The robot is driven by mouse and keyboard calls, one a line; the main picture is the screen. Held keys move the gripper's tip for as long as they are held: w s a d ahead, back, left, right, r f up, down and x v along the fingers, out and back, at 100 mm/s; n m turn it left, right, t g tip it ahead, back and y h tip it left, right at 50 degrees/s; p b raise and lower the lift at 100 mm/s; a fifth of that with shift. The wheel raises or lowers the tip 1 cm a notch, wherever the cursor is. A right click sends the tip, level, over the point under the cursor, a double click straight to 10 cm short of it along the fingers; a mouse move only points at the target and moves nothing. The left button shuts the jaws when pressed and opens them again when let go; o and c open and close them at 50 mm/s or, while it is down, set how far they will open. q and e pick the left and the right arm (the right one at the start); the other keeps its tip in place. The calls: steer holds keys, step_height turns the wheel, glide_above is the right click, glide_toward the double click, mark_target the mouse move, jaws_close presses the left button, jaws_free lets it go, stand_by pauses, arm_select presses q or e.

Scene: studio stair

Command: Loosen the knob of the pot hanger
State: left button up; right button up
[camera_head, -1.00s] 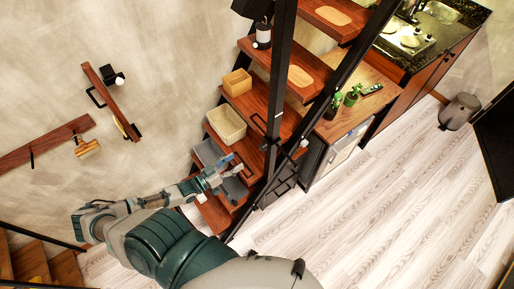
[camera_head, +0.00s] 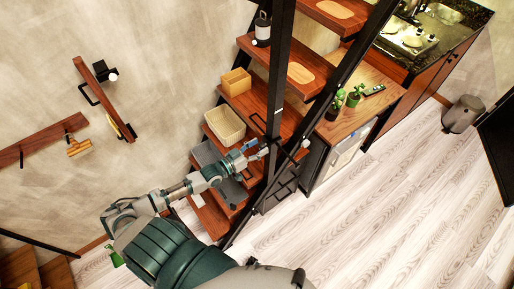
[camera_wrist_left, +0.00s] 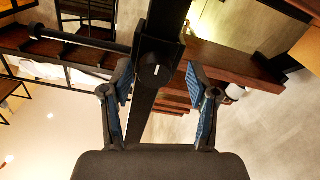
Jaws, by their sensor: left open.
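The pot hanger's knob (camera_wrist_left: 153,73) is a dark round knob with a short white mark, on a black block on a black post in the left wrist view. My right gripper is out of view.
Wooden stair treads (camera_head: 265,97) hold a yellow box (camera_head: 236,82) and a cream basket (camera_head: 225,124). A wooden counter (camera_head: 345,117) with small plants stands to the right.

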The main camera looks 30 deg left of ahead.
arm_select(q)
steer(key=shift+d, duration=0.3)
steer(key=c, duration=0.7)
steer(key=shift+r, duration=0.1)
jaws_close()
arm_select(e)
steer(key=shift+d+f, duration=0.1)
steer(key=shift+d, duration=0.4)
arm_select(q)
steer(key=shift+a, duration=0.1)
